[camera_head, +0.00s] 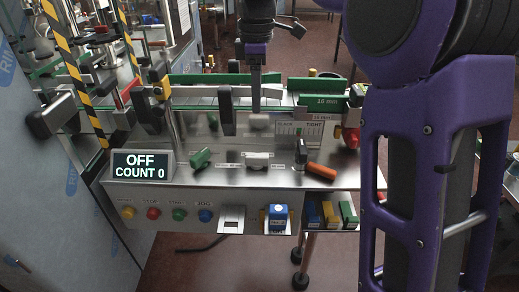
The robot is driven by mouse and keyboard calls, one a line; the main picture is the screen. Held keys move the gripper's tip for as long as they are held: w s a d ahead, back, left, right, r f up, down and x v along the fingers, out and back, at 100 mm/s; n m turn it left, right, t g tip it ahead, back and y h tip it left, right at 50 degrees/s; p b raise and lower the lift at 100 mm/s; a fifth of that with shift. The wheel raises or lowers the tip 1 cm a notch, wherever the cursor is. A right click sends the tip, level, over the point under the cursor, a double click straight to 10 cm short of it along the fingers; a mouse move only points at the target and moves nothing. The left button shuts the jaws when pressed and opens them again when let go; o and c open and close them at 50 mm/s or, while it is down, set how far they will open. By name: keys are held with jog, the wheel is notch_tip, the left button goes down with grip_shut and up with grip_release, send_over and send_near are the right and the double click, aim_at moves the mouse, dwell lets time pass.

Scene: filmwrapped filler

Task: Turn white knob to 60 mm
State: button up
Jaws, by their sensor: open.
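A white knob (257,161) sits on the sloping metal top of the machine, with small white labels to its left and right. The labels are too small to read. My gripper (256,103) hangs down from the top of the picture, above and apart from the knob. It is open, and nothing shows held between its fingers. A pale grey rounded part (258,121) shows just below the gripper; I cannot tell what it is.
A green block (201,159) and an orange block (321,171) flank the knob. A display (142,165) reads OFF, COUNT 0. A slack/tight gauge (301,129) and a green 16 mm block (324,103) stand behind right. Coloured buttons (179,214) line the front. My purple arm covers the right side.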

aim_at(257, 155)
notch_tip(257, 155, down, 16)
jog(key=b, duration=0.3)
jog(key=shift+r, duration=0.1)
grip_shut()
